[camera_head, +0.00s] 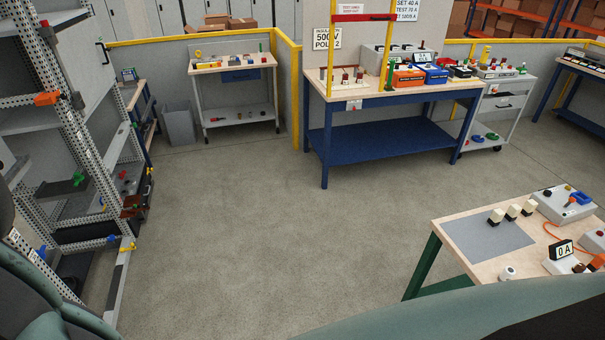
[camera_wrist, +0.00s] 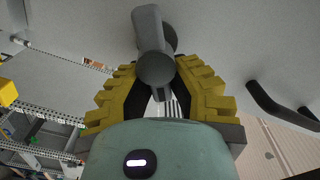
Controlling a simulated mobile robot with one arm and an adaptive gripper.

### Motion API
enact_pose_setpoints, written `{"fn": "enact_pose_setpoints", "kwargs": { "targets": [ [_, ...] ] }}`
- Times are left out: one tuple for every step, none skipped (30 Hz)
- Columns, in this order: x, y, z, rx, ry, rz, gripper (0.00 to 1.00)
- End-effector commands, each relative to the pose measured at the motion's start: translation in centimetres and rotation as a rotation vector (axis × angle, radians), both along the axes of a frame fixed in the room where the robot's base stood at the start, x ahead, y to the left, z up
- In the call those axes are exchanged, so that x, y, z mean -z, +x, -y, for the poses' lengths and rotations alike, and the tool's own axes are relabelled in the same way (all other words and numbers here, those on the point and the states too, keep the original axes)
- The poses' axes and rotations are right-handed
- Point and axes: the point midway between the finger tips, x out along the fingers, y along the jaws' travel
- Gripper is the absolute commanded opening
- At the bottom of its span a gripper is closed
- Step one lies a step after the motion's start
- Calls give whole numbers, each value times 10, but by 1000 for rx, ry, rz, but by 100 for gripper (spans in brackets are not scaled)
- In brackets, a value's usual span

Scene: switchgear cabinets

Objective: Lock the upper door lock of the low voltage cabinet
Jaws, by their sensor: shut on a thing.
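In the wrist view my gripper (camera_wrist: 160,78) has its yellow ridged fingers closed on a dark grey lock handle (camera_wrist: 150,32) that stands out from a light grey door panel (camera_wrist: 225,35). The handle's rounded end lies between the fingertips; the exact contact is partly hidden. A black curved door handle (camera_wrist: 280,105) shows to the right, apart from the fingers. In the head view the open-looking cabinet frame (camera_head: 20,75) stands at the far left, with a grey door panel (camera_head: 75,70) and a black handle (camera_head: 103,52) on it. My gripper is not visible there.
A bench with a 0 A display (camera_head: 562,249) stands at lower right. A blue table (camera_head: 390,150) with test gear and a small white cart (camera_head: 235,115) stand at the back. The concrete floor (camera_head: 250,230) between them is clear. Perforated rails (camera_wrist: 55,115) show left in the wrist view.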

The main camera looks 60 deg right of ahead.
Motion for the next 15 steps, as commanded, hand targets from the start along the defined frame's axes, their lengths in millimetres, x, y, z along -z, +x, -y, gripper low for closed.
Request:
{"fn": "enact_pose_setpoints", "kwargs": {
  "targets": [
    [3,2,2,7,27,-36,0],
    [4,2,2,7,47,-57,0],
    [4,2,2,6,72,-87,0],
    [5,3,2,6,90,-109,0],
    [5,3,2,6,108,-129,0],
    [6,3,3,8,130,-156,0],
    [6,4,3,8,149,-177,0],
    [6,4,3,9,166,-196,0],
    [7,4,3,9,187,-221,0],
    [7,4,3,8,203,-240,0],
    [8,4,3,8,218,-256,0],
    [8,4,3,7,237,-280,0],
    [8,4,3,7,250,-295,0],
    [9,4,3,6,264,-311,0],
    [9,4,3,6,280,-329,0]
  ]
}}
